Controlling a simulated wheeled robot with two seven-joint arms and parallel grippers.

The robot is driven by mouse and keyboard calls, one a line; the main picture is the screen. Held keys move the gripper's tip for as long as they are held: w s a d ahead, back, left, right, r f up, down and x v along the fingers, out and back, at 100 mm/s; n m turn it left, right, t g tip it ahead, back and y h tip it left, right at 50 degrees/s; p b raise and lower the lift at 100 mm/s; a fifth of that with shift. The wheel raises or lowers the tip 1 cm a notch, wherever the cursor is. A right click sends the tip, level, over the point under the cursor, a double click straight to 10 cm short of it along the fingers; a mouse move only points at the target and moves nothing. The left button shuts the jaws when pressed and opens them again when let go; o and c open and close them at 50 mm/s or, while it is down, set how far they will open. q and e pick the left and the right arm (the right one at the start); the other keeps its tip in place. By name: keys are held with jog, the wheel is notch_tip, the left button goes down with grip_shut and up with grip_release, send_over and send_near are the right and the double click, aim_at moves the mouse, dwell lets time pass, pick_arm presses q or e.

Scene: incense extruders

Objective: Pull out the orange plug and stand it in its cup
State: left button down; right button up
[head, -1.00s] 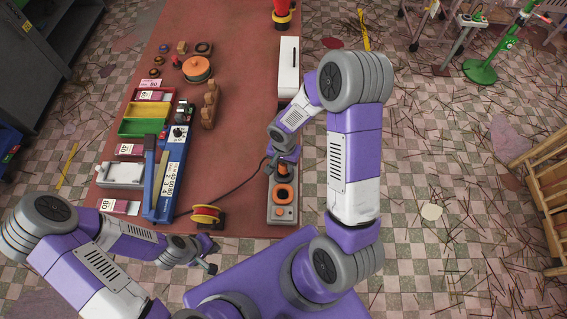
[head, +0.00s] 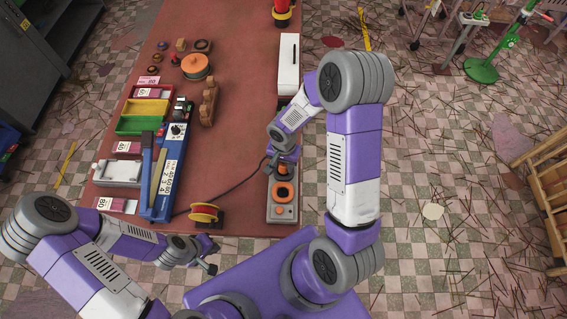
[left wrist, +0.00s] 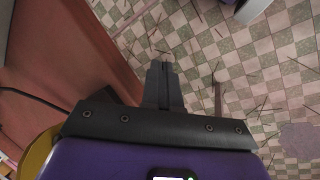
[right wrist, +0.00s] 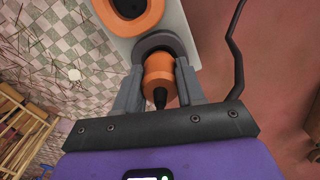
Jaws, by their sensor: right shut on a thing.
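The orange plug (right wrist: 158,72), with a black tip towards the camera, is between the fingers of my right gripper (right wrist: 160,85), which is shut on it. Its far end meets a dark round opening (right wrist: 160,42) in a pale grey block (right wrist: 182,22); I cannot tell how deep it sits. An orange-rimmed cup (right wrist: 153,12) with a dark inside is on the same block; the cup also shows in the head view (head: 283,184). My right wrist partly hides the plug in the head view. My left gripper (left wrist: 163,85) is shut and empty, off the table's front edge.
A yellow and red spool (head: 206,214) stands near the table's front edge, with a dark cable beside the block. A blue device (head: 163,185), colored trays (head: 139,124) and an orange round container (head: 195,66) are further left. The table's middle is mostly clear.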

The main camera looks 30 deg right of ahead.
jog(key=shift+f+b, duration=0.45)
jog(key=shift+b, duration=0.05)
jog(key=o, duration=1.1)
jog(key=shift+o, duration=0.2)
jog(key=shift+r+p, duration=0.4)
jog(key=shift+r, duration=3.4)
